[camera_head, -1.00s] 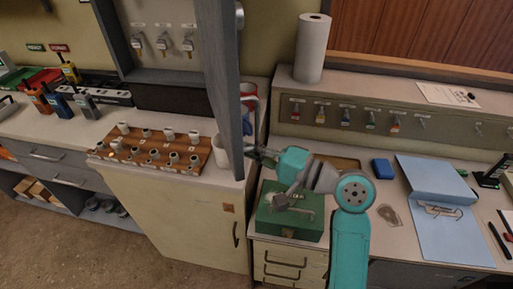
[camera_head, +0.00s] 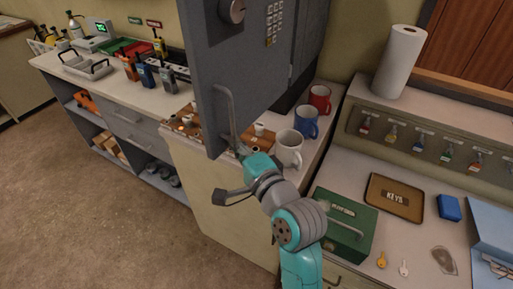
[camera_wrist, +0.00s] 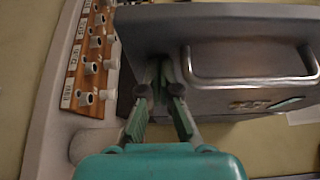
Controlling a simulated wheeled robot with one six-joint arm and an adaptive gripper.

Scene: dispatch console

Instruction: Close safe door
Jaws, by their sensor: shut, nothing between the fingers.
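The grey safe door (camera_head: 243,75) stands swung out, with its outer face, dial (camera_head: 232,10), keypad (camera_head: 273,25) and bar handle (camera_head: 226,112) towards my head camera. The safe's inside is hidden behind it. My gripper (camera_head: 240,147) is at the lower part of the door, below and right of the handle.
White (camera_head: 289,148), blue (camera_head: 307,121) and red (camera_head: 320,100) mugs stand right of the door, close to my arm. A wooden rack of pegs (camera_wrist: 88,68) lies near my gripper. A green box (camera_head: 345,222) and keys tray (camera_head: 397,197) are at right. Floor at left is clear.

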